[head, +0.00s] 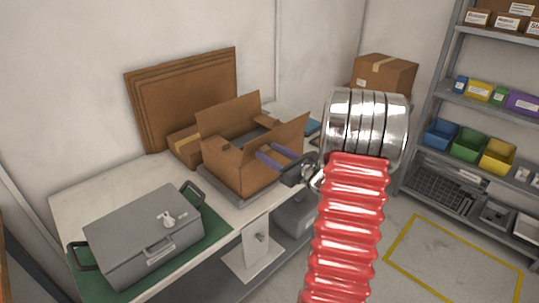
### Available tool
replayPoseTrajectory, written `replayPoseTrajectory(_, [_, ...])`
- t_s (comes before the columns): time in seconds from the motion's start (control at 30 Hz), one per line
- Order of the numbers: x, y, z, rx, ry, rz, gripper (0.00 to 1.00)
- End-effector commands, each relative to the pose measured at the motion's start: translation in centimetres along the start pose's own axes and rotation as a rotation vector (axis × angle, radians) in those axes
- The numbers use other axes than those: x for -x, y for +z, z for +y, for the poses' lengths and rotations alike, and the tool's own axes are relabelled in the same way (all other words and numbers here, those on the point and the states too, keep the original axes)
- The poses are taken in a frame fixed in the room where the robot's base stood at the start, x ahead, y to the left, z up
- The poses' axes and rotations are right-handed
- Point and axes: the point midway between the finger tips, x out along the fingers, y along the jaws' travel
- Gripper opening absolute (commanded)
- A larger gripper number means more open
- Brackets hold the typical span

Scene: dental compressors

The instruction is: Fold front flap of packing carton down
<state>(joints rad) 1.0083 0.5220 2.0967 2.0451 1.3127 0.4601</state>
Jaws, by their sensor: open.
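The packing carton (238,170) is an open brown cardboard box on the white workbench, left of my arm. Its back flap (229,114) stands up, and a flap on its right side (290,139) also stands raised. A dark grey item shows inside the carton, partly hidden by the walls. My gripper (267,154) has purple fingers and is open. In the picture its fingers overlap the carton's front right edge, near the raised right flap. I cannot tell whether they touch the cardboard. My red ribbed arm and silver joint hide what lies to the right.
A grey case (145,238) with black handles lies on a green mat (213,232) at the bench's left. Flat cardboard sheets (186,98) lean on the wall. A taped carton (384,75) stands behind my arm. A shelf (447,92) with coloured bins stands right.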

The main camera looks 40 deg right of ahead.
Motion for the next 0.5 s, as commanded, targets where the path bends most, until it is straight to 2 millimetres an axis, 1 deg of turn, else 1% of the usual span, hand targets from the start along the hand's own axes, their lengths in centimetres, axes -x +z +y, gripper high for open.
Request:
replayPoseTrajectory(0.23, [-0.06,0.00,0.02,0.000,0.000,0.000,0.47])
replayPoseTrajectory(0.5, [-0.06,0.01,0.04,0.000,0.001,0.000,0.28])
